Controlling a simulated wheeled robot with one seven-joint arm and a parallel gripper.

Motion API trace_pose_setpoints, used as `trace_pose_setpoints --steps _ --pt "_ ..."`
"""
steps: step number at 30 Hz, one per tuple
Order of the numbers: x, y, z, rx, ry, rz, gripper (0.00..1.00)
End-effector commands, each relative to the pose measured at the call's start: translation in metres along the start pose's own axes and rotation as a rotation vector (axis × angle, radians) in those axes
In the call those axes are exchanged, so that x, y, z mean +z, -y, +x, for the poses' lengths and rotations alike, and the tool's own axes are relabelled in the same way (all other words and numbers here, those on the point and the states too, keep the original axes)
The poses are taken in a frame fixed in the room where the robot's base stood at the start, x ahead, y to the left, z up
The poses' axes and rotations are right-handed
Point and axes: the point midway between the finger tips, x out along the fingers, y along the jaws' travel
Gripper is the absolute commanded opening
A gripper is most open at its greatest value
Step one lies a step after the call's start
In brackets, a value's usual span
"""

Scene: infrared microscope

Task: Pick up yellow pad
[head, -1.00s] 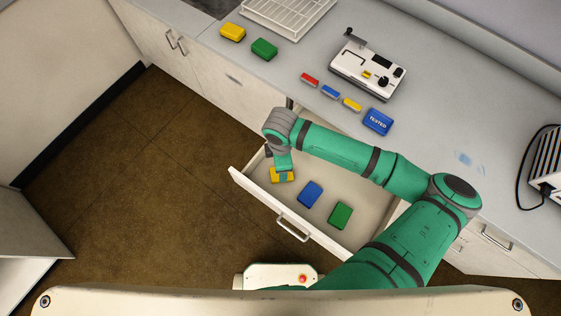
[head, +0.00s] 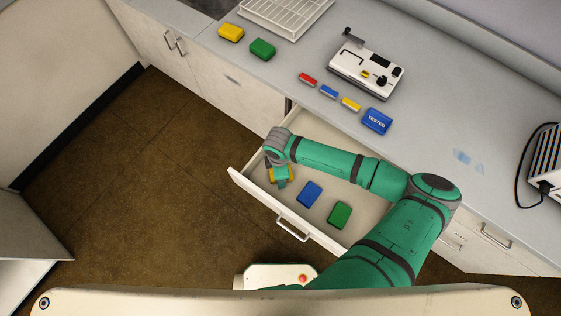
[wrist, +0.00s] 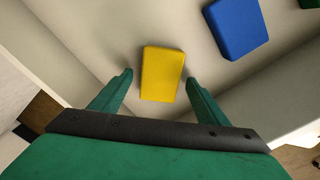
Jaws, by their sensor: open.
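A yellow pad (wrist: 162,72) lies flat in the open drawer (head: 258,201). In the head view, the pad (head: 289,171) is mostly hidden under my gripper (head: 281,182). In the wrist view, my gripper (wrist: 159,80) is open, with one green finger on each side of the pad's near part. Gaps show between the fingers and the pad, so neither appears to touch it. Another yellow pad (head: 231,32) sits on the counter at the back left.
A blue pad (head: 310,194) and a green pad (head: 340,214) lie to the right in the drawer. The counter holds a green pad (head: 263,49), a white rack (head: 285,14), a white instrument (head: 366,70), small coloured blocks and a blue "TESTED" pad (head: 377,120).

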Motion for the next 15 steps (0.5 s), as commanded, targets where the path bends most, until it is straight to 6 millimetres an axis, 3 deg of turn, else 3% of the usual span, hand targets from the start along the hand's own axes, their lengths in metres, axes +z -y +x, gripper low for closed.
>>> trace_pose_setpoints --steps 5,10,15 --pt "0.0002 -0.0001 0.0000 0.000 0.000 0.000 0.69" --pt "0.0003 -0.0002 -0.0002 0.001 0.000 0.001 0.28" --pt "0.0004 -0.0002 -0.0003 0.001 0.000 0.001 0.22"
